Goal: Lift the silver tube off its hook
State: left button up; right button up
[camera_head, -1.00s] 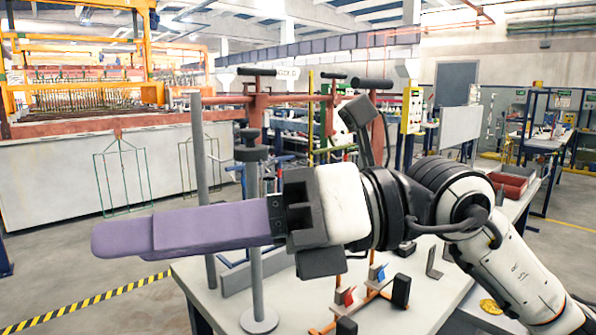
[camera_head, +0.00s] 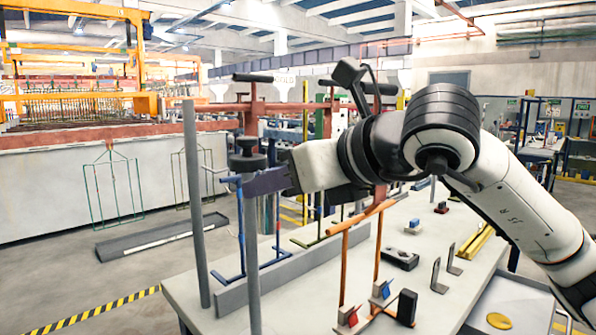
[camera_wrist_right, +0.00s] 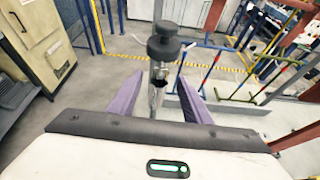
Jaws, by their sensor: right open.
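A shiny silver tube (camera_wrist_right: 157,92) with a dark opening shows in the right wrist view, just below a black round cap (camera_wrist_right: 163,42). My right gripper (camera_wrist_right: 160,78) is open, with one purple finger on each side of the tube and visible gaps between. In the head view the gripper (camera_head: 266,182) is beside the grey post (camera_head: 252,250) with the dark cap, just below cap height. I cannot pick out the tube or its hook clearly there. My left gripper is in neither view.
A second grey post (camera_head: 195,205) stands to the left. A blue frame (camera_head: 241,225) and an orange frame (camera_head: 344,265) stand on the white table (camera_head: 290,300). A dark trough (camera_head: 160,238) lies on the floor.

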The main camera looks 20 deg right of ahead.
jog(key=shift+x, duration=1.45)
jog(key=shift+c, duration=0.4)
grip_shut()
jog(key=c, duration=0.8)
grip_release()
grip_shut()
jog(key=shift+s+r, duration=0.2)
jog(key=shift+r, duration=0.3)
jog(key=shift+s+d+r, duration=0.1)
jog(key=shift+s+d, duration=0.05)
jog(key=shift+s, duration=0.05)
jog(key=shift+s+d+r, duration=0.1)
jog(key=shift+s+r, duration=0.1)
jog(key=shift+s, duration=0.1)
